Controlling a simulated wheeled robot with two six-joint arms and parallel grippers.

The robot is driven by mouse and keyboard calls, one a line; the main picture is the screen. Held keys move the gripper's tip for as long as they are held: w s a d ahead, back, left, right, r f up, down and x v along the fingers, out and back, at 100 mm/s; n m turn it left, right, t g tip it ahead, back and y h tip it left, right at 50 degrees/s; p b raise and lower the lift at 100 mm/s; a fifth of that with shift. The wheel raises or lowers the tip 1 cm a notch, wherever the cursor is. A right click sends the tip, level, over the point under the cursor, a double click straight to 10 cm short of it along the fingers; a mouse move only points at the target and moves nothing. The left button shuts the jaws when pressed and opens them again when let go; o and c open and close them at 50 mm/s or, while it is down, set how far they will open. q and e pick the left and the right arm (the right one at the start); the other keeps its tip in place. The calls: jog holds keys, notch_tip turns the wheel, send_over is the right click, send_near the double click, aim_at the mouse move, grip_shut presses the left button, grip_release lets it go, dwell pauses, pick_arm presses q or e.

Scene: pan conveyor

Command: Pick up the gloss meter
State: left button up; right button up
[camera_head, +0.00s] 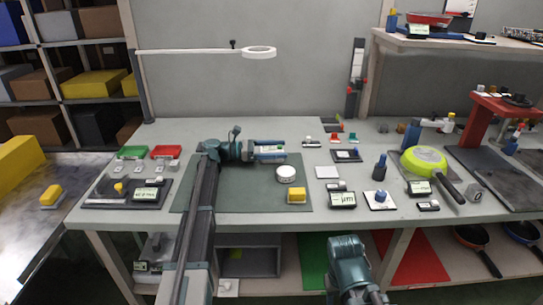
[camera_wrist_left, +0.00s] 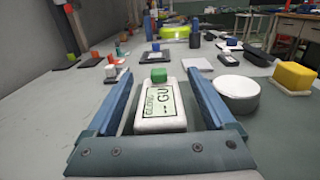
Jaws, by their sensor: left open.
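The gloss meter (camera_wrist_left: 160,107) is a white block with a green-lit display reading "GLOSS -- GU" and a green button on its far end. It lies flat on the bench, between the two blue fingers of my left gripper (camera_wrist_left: 161,85), with a gap on each side. In the head view my left gripper (camera_head: 270,150) reaches right over the mat, open around the gloss meter (camera_head: 268,149), which the fingers partly hide. My right arm shows at the bottom of the head view, but its gripper is out of view.
On the green mat (camera_head: 240,196), a white round puck (camera_head: 286,173) and a yellow block (camera_head: 296,195) lie to the right of the gripper. Red and green trays lie at left.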

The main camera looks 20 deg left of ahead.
pick_arm(q)
jog(key=shift+d, duration=0.1)
grip_shut()
dwell(0.4)
jog(key=shift+r, duration=0.15)
notch_tip(320, 180, up, 3)
jog(key=p, duration=0.3)
jog(key=shift+r+p, duration=0.4)
jog(key=shift+p, duration=0.15)
jog(key=s, duration=0.5)
jog(key=s+d, duration=0.1)
jog(key=s, duration=0.4)
jog(key=s+r+p, duration=0.1)
jog(key=s, duration=0.4)
jog(key=shift+s+d, duration=0.15)
jog(key=shift+d, duration=0.05)
jog(key=shift+s, duration=0.3)
